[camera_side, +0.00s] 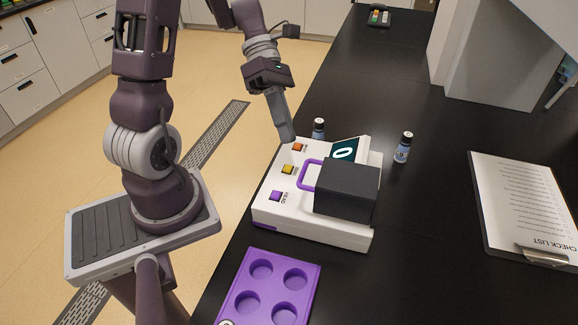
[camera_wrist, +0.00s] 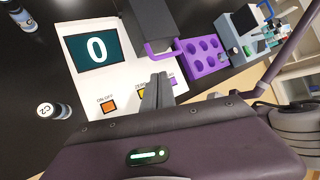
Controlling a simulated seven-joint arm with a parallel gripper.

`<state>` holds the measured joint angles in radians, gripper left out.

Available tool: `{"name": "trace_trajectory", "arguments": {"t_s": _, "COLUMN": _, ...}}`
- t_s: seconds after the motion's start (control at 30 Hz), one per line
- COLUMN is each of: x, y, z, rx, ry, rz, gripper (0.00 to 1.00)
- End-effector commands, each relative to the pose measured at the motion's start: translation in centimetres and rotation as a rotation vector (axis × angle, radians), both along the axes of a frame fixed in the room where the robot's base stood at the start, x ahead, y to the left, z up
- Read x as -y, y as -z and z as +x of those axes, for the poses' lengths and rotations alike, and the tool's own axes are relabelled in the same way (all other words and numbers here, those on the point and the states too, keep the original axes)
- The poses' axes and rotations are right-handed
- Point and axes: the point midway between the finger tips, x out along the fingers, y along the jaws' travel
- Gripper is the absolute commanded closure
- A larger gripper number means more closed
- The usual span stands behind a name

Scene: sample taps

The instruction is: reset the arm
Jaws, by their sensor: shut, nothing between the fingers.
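My gripper (camera_side: 287,137) is shut and empty. In the side view its fingertips point down at the back left edge of the white instrument (camera_side: 331,234), near the orange button (camera_side: 299,147); I cannot tell whether they touch. In the wrist view the closed fingers (camera_wrist: 160,84) stand over the button panel and partly cover the yellow button (camera_wrist: 141,94). The instrument's screen (camera_wrist: 95,48) reads 0. A purple button (camera_side: 276,196) is at the front of the panel. A dark box-shaped cover (camera_side: 347,190) with a purple handle (camera_side: 304,172) sits on the instrument.
One capped vial (camera_side: 318,128) stands behind the instrument, close to my gripper; another vial (camera_side: 402,148) stands to its right. A purple tray with round wells (camera_side: 307,289) lies in front. A clipboard (camera_side: 520,205) lies at right. The black bench between is clear.

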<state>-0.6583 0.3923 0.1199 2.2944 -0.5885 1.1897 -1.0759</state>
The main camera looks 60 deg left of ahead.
Motion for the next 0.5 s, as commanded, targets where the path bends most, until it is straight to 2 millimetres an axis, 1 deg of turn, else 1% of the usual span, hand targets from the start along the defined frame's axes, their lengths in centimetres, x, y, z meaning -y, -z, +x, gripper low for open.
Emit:
{"name": "trace_trajectory", "arguments": {"t_s": 0.07, "x": 0.5, "y": -0.5, "z": -0.3, "rx": 0.047, "ry": 0.063, "rz": 0.030, "gripper": 1.00}}
{"name": "trace_trajectory", "arguments": {"t_s": 0.17, "x": 2.5, "y": -2.6, "z": -1.7, "rx": 0.253, "ry": 0.357, "rz": 0.161, "gripper": 1.00}}
{"name": "trace_trajectory", "arguments": {"t_s": 0.2, "x": 3.4, "y": -3.6, "z": -2.7, "rx": 0.374, "ry": 0.537, "rz": 0.236, "gripper": 1.00}}
{"name": "trace_trajectory", "arguments": {"t_s": 0.27, "x": 4.6, "y": -5.0, "z": -4.3, "rx": 0.562, "ry": 0.837, "rz": 0.354, "gripper": 1.00}}
{"name": "trace_trajectory", "arguments": {"t_s": 0.3, "x": 5.1, "y": -5.8, "z": -5.3, "rx": 0.680, "ry": 1.034, "rz": 0.433, "gripper": 1.00}}
{"name": "trace_trajectory", "arguments": {"t_s": 0.37, "x": 5.6, "y": -6.9, "z": -6.6, "rx": 0.838, "ry": 1.316, "rz": 0.546, "gripper": 1.00}}
{"name": "trace_trajectory", "arguments": {"t_s": 0.4, "x": 5.8, "y": -7.5, "z": -7.3, "rx": 0.929, "ry": 1.486, "rz": 0.617, "gripper": 1.00}}
{"name": "trace_trajectory", "arguments": {"t_s": 0.5, "x": 6.0, "y": -8.9, "z": -8.6, "rx": 1.090, "ry": 1.824, "rz": 0.772, "gripper": 1.00}}
